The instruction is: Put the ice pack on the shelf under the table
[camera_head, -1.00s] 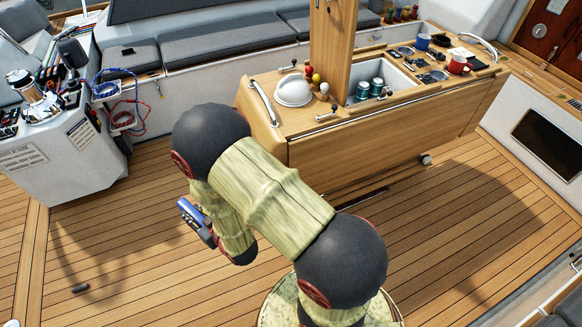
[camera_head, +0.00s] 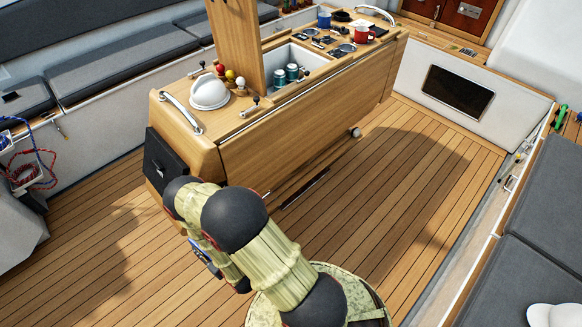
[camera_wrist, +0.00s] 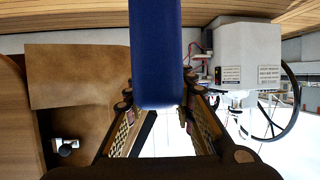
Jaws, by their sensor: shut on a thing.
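The ice pack (camera_wrist: 155,50) is a blue block between the two fingers of my gripper (camera_wrist: 160,108) in the wrist view, and the fingers are shut on it. In the head view a small blue part of the ice pack (camera_head: 205,260) shows beside my arm, low in front of the table's near end; most of my gripper is hidden there. The wooden table (camera_head: 290,140) stands in the middle of the cockpit with its side panel hanging down. I cannot make out the shelf under it; a dark slit (camera_head: 305,187) shows low along its side.
On the table top are a white dome (camera_head: 209,92), a recess with cans (camera_head: 286,74), and red (camera_head: 363,33) and blue (camera_head: 324,20) mugs. A black panel (camera_head: 163,163) is on the table's near end. The deck (camera_head: 420,180) to the right is clear.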

